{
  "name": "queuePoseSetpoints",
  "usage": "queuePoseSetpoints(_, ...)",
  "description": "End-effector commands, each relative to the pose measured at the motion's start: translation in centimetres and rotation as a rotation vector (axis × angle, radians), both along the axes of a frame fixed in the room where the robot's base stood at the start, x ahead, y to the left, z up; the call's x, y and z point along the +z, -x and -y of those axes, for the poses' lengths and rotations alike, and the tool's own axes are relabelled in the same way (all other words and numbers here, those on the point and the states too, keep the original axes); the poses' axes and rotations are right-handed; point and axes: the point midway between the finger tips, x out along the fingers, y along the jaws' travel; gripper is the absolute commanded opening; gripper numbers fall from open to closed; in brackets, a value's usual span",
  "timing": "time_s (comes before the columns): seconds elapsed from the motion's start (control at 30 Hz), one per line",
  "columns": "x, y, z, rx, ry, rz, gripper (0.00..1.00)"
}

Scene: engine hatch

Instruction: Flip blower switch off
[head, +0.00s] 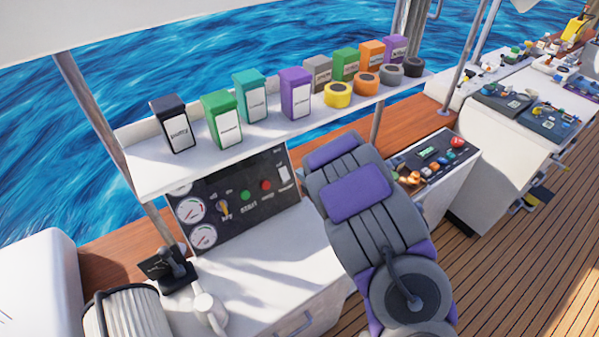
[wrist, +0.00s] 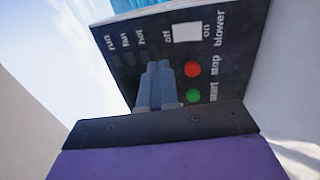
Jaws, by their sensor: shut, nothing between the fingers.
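The blower switch (wrist: 187,32) is a white rocker on a black control panel (wrist: 232,88). In the wrist view it sits between the words "off" and "on", with "blower" printed beside it. I cannot tell which way it is tipped. In the head view, the switch (head: 284,175) is at the panel's right end, just left of my arm. My gripper (wrist: 157,66) is shut and empty, its grey fingers pointing at the panel. The fingertips appear below and left of the switch in the wrist view, apart from it. My arm hides the fingers in the head view.
A red stop button (wrist: 193,69) and green start button (wrist: 194,96) are close beside my fingers. A white shelf (head: 140,178) with boxes and tape rolls overhangs the panel. Gauges (head: 190,211) and a key switch (head: 224,208) are further left. The white counter (head: 255,262) below is largely clear.

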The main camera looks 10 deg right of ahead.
Motion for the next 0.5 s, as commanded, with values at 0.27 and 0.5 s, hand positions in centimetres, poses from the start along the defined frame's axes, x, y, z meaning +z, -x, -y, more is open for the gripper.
queuePoseSetpoints(0.27,1.5,2.1,1.6,-0.002,-0.004,-0.002,0.00)
queuePoseSetpoints(0.5,1.6,2.3,1.8,-0.001,-0.009,0.000,0.00)
